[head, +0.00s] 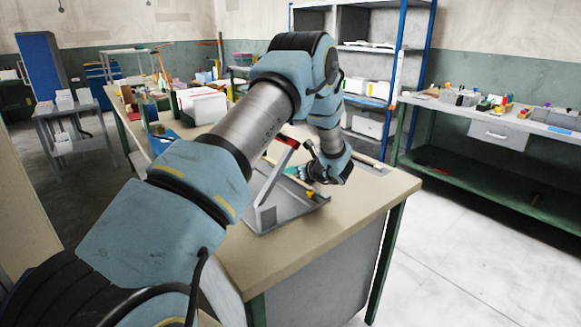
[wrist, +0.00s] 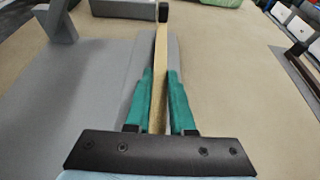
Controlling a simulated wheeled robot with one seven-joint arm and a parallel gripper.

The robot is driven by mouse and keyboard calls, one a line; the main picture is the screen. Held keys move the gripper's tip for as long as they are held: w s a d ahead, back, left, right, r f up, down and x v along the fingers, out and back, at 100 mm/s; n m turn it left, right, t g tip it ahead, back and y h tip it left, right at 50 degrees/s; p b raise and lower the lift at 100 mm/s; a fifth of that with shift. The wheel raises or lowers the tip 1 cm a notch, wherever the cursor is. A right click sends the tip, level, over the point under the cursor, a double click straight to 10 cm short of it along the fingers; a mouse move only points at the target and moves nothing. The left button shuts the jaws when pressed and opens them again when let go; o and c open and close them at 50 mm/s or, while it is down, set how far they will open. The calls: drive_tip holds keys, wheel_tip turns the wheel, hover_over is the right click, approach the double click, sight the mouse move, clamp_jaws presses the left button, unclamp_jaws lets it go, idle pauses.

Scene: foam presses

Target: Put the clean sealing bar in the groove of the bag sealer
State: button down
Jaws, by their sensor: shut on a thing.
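My gripper (head: 318,172) has teal fingers, and in the wrist view (wrist: 158,105) they are shut on a long, thin, brass-coloured sealing bar (wrist: 160,62). The bar points away from the wrist and has a black block at its far end. The grey bag sealer (head: 268,218) stands on the near bench, its lever raised at a slant with a red grip (head: 288,141). In the wrist view the bar lies over the sealer's grey base (wrist: 108,75). I cannot see the groove or tell whether the bar touches the base. My arm hides part of the sealer in the head view.
In the wrist view a dark-edged tray-like thing (wrist: 292,78) lies at the right and a green thing (wrist: 220,3) at the far edge. White boxes (head: 203,105) stand farther back on the bench.

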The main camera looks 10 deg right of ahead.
drive_tip(key=shift+f, duration=0.2)
drive_tip(key=shift+f+b, duration=0.35)
drive_tip(key=shift+b, duration=0.15)
drive_tip(key=shift+f+b, duration=0.25)
drive_tip(key=shift+b, duration=0.1)
drive_tip(key=c, duration=0.8)
unclamp_jaws()
drive_tip(key=shift+o, duration=0.2)
drive_tip(key=shift+r+p, duration=0.5)
drive_tip(key=shift+p, duration=0.1)
drive_tip(key=b+v, duration=0.3)
drive_tip(key=v, duration=0.9)
drive_tip(key=shift+r+b, duration=0.1)
drive_tip(key=shift+b, duration=0.2)
